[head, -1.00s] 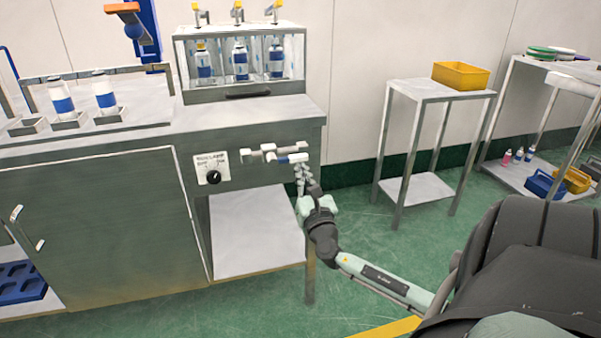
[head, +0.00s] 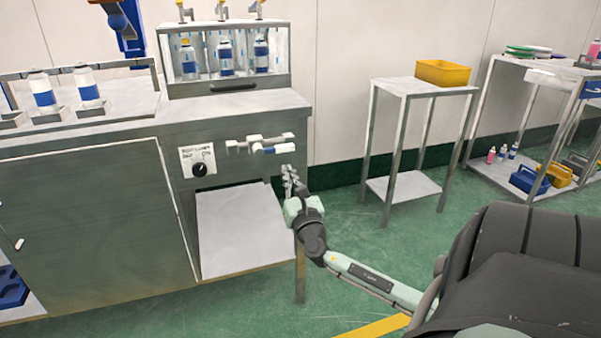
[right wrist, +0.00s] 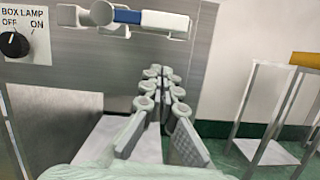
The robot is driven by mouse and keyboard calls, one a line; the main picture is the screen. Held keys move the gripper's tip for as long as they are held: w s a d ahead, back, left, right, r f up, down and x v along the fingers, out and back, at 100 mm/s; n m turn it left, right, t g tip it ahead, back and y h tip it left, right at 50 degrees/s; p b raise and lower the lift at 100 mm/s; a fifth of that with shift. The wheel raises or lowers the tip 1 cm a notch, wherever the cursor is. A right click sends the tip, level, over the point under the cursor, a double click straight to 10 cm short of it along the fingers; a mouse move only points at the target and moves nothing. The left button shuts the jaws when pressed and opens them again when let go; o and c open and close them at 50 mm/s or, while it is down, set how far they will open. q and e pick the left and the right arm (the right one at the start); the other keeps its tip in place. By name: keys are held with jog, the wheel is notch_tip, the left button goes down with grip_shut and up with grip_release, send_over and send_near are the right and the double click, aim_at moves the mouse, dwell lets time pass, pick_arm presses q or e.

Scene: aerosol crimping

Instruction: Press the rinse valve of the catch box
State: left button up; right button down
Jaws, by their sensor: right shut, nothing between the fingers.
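A white valve fitting with a blue-sleeved lever (head: 270,147) sticks out from the right of the bench front. It also shows at the top of the right wrist view (right wrist: 140,18). The clear-fronted box (head: 228,86) on the bench top holds several blue-labelled white bottles. My right gripper (head: 288,170) is just below the right end of the valve, apart from it. In the right wrist view my right gripper (right wrist: 163,75) has its fingers close together, pointing at the bench, with nothing between them. My left gripper is out of view.
A box lamp switch (head: 199,169) sits left of the valve. An open shelf (head: 240,225) lies below. To the right stands a small metal table (head: 400,88) with a yellow bin (head: 443,73), then a rack. Two bottles stand in holders at left. Green floor is clear between.

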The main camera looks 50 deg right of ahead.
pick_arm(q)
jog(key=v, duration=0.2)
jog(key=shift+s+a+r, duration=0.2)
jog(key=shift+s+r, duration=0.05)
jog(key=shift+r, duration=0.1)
pick_arm(e)
jog(key=v, duration=1)
jog(key=shift+s+d+f, duration=0.1)
jog(key=shift+s, duration=0.05)
